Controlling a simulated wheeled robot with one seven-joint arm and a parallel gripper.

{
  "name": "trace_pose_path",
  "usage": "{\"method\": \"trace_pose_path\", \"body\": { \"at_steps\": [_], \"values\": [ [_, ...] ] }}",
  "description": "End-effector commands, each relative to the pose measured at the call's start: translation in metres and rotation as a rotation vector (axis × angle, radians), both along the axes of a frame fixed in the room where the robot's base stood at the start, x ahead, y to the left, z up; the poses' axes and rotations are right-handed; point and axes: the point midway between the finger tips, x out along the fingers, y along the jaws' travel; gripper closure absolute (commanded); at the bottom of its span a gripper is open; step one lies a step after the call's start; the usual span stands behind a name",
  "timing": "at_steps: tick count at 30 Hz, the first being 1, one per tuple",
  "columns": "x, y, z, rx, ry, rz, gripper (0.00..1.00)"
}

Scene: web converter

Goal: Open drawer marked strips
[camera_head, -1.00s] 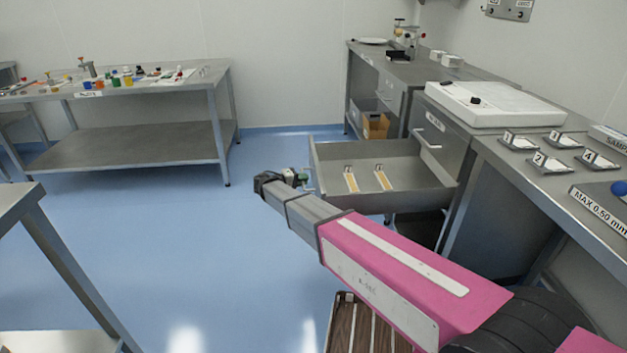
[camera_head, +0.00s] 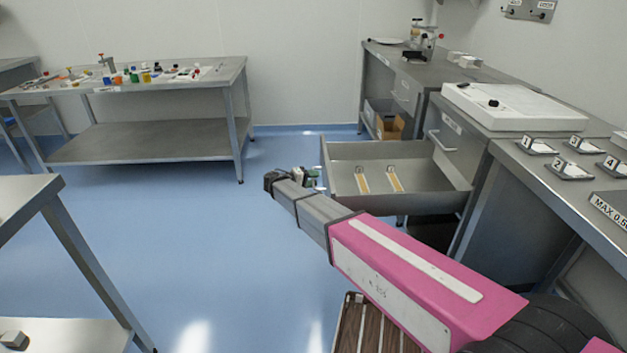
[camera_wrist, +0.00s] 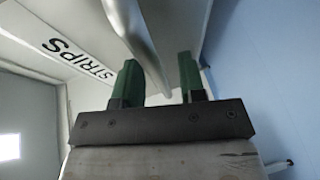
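The grey metal drawer (camera_head: 440,197) stands well pulled out in the head view. Two yellowish strips (camera_head: 362,183) lie in it. The drawer's front panel is seen edge-on at its left end. The wrist view shows the white label reading STRIPS (camera_wrist: 75,58) and a rounded metal bar handle (camera_wrist: 140,45). My gripper (camera_wrist: 158,82) is open, with two green fingers apart. The handle's bar runs between the fingers in the picture, with gaps on both sides; I cannot tell if either touches it. In the head view my gripper (camera_head: 315,180) is beside the drawer's front.
A closed drawer with a handle (camera_head: 442,143) is in the bench right of the open drawer. A white slab (camera_head: 515,108) and numbered holders (camera_head: 570,168) stand on the bench top. A workbench (camera_head: 150,145) stands at the back left. Blue floor (camera_head: 220,250) is clear left of my arm.

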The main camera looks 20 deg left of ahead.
Motion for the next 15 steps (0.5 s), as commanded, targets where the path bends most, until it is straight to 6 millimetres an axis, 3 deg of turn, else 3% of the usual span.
{"method": "trace_pose_path", "body": {
  "at_steps": [15],
  "values": [
    [-0.055, 0.064, 0.016, 0.001, 0.000, 0.003, 0.63]
  ]
}}
